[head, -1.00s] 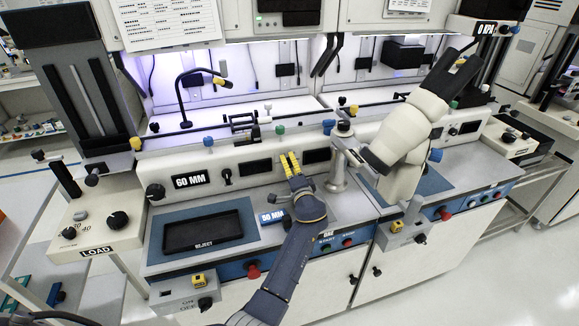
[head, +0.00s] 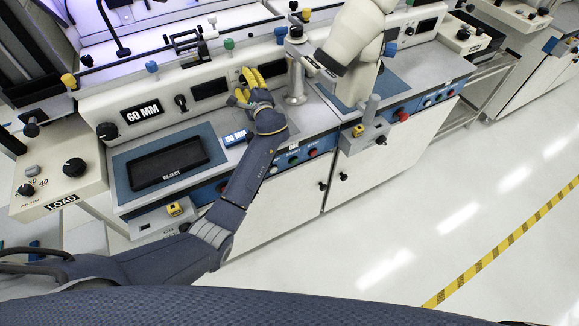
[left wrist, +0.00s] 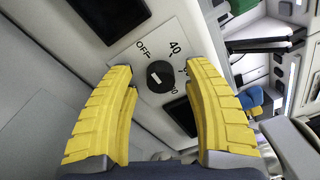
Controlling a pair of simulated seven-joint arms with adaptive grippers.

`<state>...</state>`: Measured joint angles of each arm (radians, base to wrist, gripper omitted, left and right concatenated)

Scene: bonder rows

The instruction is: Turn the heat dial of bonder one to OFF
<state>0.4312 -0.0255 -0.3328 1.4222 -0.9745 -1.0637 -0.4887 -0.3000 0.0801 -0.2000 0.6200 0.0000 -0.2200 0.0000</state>
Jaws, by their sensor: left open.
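The heat dial (left wrist: 160,76) is a round black knob on a white plate marked OFF and 40 in the left wrist view. A pale mark shows on the knob, but I cannot tell its exact setting. My left gripper (left wrist: 158,74) is open, its yellow fingers on either side of the dial; I cannot tell whether they touch it. In the head view my left gripper (head: 246,80) is at the front panel of bonder one (head: 160,96), between two dark displays, and hides the dial. My right gripper is out of view.
A black REJECT tray (head: 168,163) lies on the blue mat below the panel. A 60 MM sign (head: 142,114) and a black knob (head: 107,131) are at the left. A cream microscope (head: 350,40) stands right of the gripper. The floor in front is clear.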

